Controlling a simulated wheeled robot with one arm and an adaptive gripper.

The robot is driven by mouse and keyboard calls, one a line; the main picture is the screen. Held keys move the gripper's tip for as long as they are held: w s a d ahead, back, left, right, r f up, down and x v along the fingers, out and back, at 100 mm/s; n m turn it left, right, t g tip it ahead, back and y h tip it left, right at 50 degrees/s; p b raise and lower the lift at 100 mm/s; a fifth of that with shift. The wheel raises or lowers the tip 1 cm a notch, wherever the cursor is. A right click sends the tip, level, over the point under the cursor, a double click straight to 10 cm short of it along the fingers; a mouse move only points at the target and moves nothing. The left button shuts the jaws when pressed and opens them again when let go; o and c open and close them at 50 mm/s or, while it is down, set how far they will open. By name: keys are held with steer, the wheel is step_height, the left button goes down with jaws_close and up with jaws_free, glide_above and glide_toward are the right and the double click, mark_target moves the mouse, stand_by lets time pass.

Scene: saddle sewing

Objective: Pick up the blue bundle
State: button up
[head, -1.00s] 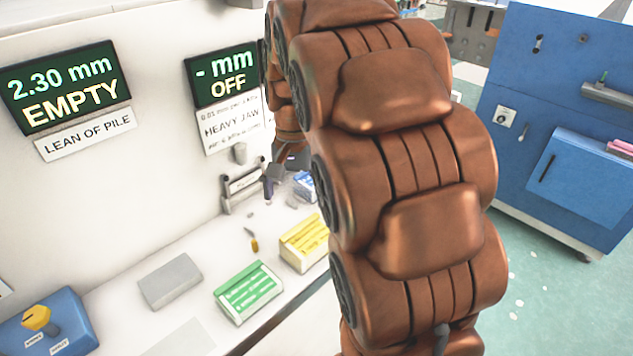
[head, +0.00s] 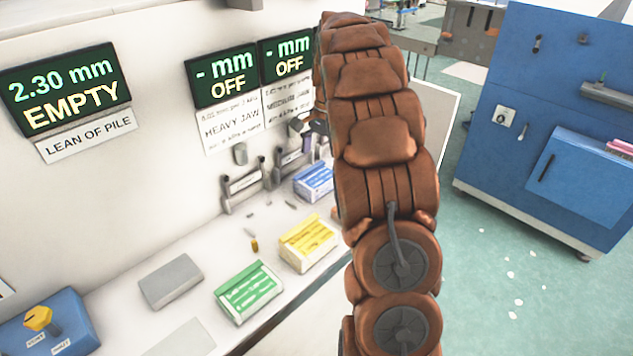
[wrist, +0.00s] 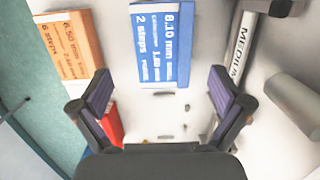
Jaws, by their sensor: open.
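The blue bundle (head: 314,182) is a blue and white block with printed text. It lies on the white bench, behind the yellow bundle in the head view. In the wrist view the blue bundle (wrist: 161,45) lies ahead of my gripper (wrist: 162,97), roughly centred between the finger lines. Its label reads 8.10 mm. My gripper is open and empty, with its two purple-padded fingers wide apart and not touching the bundle.
A yellow bundle (head: 309,243), a green bundle (head: 248,291) and a grey block (head: 170,281) lie along the bench. An orange bundle (wrist: 72,50) lies left of the blue one in the wrist view. A jaw fixture (wrist: 240,50) labelled MEDIUM stands to its right. Small loose bits lie nearby.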

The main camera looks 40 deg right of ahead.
mark_target(317, 175)
steer(key=shift+w+a+f+p, duration=0.15)
steer(key=shift+f+p, duration=0.25)
steer(key=shift+f, duration=0.75)
steer(key=shift+s+a+f+p, duration=0.15)
steer(key=shift+f+p, duration=0.25)
steer(key=shift+f, duration=0.7)
steer(key=shift+w+a+f+p, duration=0.15)
steer(key=shift+a+f+p, duration=0.2)
steer(key=shift+f, duration=0.8)
steer(key=shift+d, duration=0.1)
steer(key=shift+c, duration=0.2)
steer(key=c, duration=1.5)
